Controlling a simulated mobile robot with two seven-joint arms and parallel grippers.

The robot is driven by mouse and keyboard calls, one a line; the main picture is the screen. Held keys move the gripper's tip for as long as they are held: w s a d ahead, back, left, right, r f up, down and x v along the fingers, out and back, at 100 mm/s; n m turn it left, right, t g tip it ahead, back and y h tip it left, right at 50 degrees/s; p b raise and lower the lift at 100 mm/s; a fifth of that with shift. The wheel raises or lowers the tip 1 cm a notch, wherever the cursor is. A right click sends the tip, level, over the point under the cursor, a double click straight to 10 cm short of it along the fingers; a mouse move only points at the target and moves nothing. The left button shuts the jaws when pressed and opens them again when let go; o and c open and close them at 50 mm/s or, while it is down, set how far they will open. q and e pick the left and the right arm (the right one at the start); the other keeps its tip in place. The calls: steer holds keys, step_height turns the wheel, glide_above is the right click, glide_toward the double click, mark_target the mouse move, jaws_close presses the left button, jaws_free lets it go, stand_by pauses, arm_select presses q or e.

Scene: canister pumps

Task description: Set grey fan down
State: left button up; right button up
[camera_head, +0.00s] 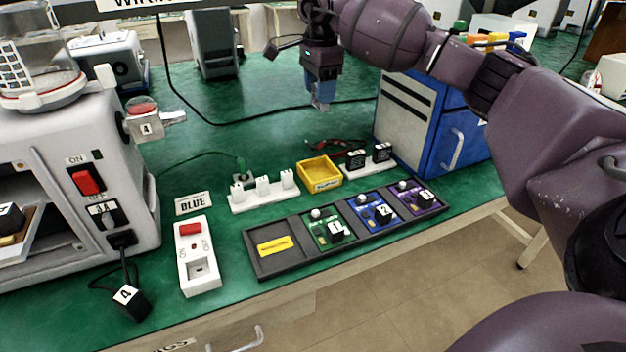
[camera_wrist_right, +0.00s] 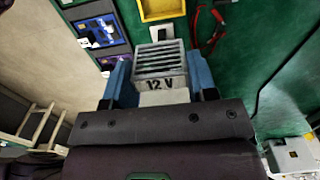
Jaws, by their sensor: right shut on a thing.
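The grey fan (camera_wrist_right: 159,62) shows in the right wrist view as a small block with a slatted face and a "12 V" label. My right gripper (camera_head: 321,103) is shut on it, with one blue finger at each side. In the head view the gripper points down over the green bench (camera_head: 235,96), behind the yellow bin, and the fan is largely hidden by the fingers. It appears held above the bench; the exact gap cannot be told. My left gripper is not in view.
A dark tray (camera_head: 293,271) with green, blue and purple modules lies at the front edge. The yellow bin (camera_head: 320,184), a white socket strip (camera_head: 262,205) and red leads (camera_wrist_right: 200,27) stand behind it. A blue-fronted cabinet (camera_head: 460,130) is right.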

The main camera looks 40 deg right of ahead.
step_height(320, 180, down, 15)
steer(key=shift+r+b, duration=0.15)
steer(key=shift+b, duration=0.8)
step_height(320, 180, down, 5)
steer(key=shift+b, duration=0.45)
steer(key=o, duration=0.7)
